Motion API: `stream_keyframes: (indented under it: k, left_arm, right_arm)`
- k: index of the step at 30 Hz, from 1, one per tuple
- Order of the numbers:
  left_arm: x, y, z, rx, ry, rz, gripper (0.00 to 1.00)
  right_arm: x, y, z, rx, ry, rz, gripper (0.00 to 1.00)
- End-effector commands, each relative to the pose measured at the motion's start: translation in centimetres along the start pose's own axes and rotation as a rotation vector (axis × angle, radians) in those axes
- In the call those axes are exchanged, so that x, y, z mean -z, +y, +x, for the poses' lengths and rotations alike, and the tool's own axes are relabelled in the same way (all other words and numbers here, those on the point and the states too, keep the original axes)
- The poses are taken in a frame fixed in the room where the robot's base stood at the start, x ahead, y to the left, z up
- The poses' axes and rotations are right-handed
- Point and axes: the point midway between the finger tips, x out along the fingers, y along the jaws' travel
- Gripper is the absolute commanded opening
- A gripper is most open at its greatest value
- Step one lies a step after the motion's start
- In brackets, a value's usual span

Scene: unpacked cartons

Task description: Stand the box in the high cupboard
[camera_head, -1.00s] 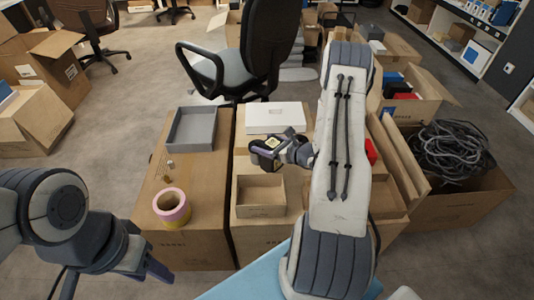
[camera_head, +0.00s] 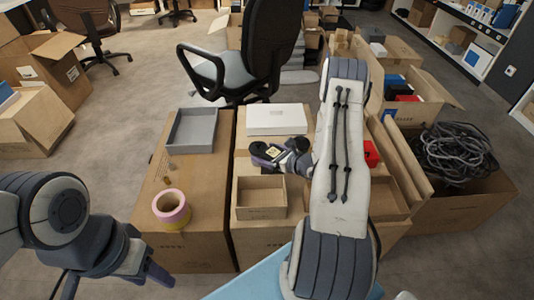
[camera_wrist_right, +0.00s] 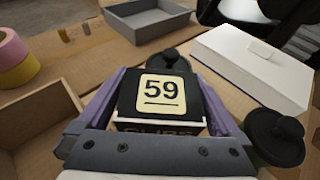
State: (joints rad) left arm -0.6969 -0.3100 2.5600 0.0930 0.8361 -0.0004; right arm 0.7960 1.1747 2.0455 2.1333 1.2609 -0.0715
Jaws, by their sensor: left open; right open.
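A small black box (camera_wrist_right: 153,95) with a cream label reading 59 lies between the fingers of my right gripper (camera_wrist_right: 158,78) in the right wrist view. The fingers are on both sides of it, and the jaws are open. I cannot tell whether they touch it. In the head view the black box (camera_head: 268,150) is partly hidden by my right gripper (camera_head: 272,156), over the middle carton. My left gripper (camera_head: 150,273) is open and empty at the lower left, in front of the left carton. I cannot make out a high cupboard in these views.
A white flat box (camera_head: 277,118) lies behind the black box. An open cardboard tray (camera_head: 260,204) is in front. A carton of cables (camera_head: 452,152) stands at right.

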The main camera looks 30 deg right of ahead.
Motion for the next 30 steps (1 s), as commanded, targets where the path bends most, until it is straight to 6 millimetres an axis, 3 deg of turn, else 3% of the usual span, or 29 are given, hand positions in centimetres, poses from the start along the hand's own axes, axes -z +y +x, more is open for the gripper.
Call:
stream_keyframes:
  k: [5,12,18,24,30]
  left_arm:
    - [0.0,0.1,-0.7,0.0,0.0,0.0,0.5]
    - [0.1,0.1,-1.5,0.0,0.0,0.0,0.5]
    - [0.1,0.1,-1.9,0.0,0.0,0.0,0.5]
    - [0.1,0.1,-2.0,0.0,0.0,0.0,0.5]
    - [0.1,0.1,-2.0,0.0,0.0,0.0,0.5]
  right_arm:
    - [-0.3,-0.1,-2.1,0.004,0.001,0.004,1.0]
    - [-0.4,-0.2,-7.4,0.006,0.001,0.005,1.0]
    - [-0.3,-0.1,-10.8,0.004,0.0,0.002,1.0]
    - [-0.2,0.0,-12.1,0.002,0.0,0.0,1.0]
    - [-1.1,0.9,-11.6,-0.043,-0.002,-0.03,1.0]
